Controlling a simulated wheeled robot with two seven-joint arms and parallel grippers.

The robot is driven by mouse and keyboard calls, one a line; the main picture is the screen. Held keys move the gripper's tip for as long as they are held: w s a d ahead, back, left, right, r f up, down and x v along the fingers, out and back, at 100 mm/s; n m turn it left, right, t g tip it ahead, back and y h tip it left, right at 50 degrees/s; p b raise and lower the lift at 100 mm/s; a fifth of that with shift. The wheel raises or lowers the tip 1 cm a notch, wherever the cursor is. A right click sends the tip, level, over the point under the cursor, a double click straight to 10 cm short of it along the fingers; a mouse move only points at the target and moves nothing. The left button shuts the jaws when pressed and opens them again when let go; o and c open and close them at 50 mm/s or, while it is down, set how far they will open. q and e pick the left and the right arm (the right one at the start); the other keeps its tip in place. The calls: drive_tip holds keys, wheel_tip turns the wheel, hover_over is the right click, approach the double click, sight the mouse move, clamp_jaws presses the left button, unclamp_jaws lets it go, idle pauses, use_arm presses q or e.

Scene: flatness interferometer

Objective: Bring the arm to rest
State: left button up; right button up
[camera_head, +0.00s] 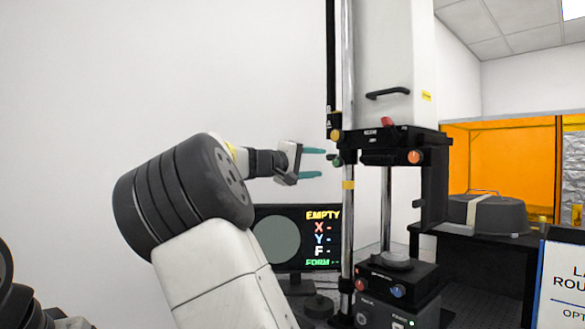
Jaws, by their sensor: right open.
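My right gripper (318,163) is raised in front of the white wall, its teal fingers apart and pointing right. Nothing shows between the fingers. Their tips come close to the interferometer (395,55), near its coloured knobs. I cannot tell whether they touch it. My right arm (205,265) rises from the bottom of the view and bends towards the instrument. My left gripper is not in view; dark parts at the lower left edge look like my other arm.
A monitor (278,238) reading "EMPTY" stands behind my arm. The interferometer's chrome column (347,215) and lower stage (397,262) are right of it. A grey lidded tub (487,214) sits on a black table. A sign (562,285) stands at lower right. The upper left is clear.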

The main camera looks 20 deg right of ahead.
drive_tip(key=s+d+f+m+g+y, duration=0.1)
drive_tip(key=s+d+f+y, duration=0.2)
drive_tip(key=f, duration=0.5)
drive_tip(key=d+f+g+y, duration=0.15)
drive_tip(key=d+f, duration=0.25)
drive_tip(key=f, duration=0.4)
drive_tip(key=s+a+f+y, duration=0.2)
drive_tip(key=s+f+y, duration=0.3)
drive_tip(key=f, duration=0.5)
drive_tip(key=s+a+f+t+y, duration=0.1)
drive_tip(key=s+a+f+y, duration=0.2)
drive_tip(key=s+a+y, duration=0.6)
drive_tip(key=s+a, duration=1.5)
drive_tip(key=shift+s+t, duration=0.2)
drive_tip(key=shift+t, duration=0.15)
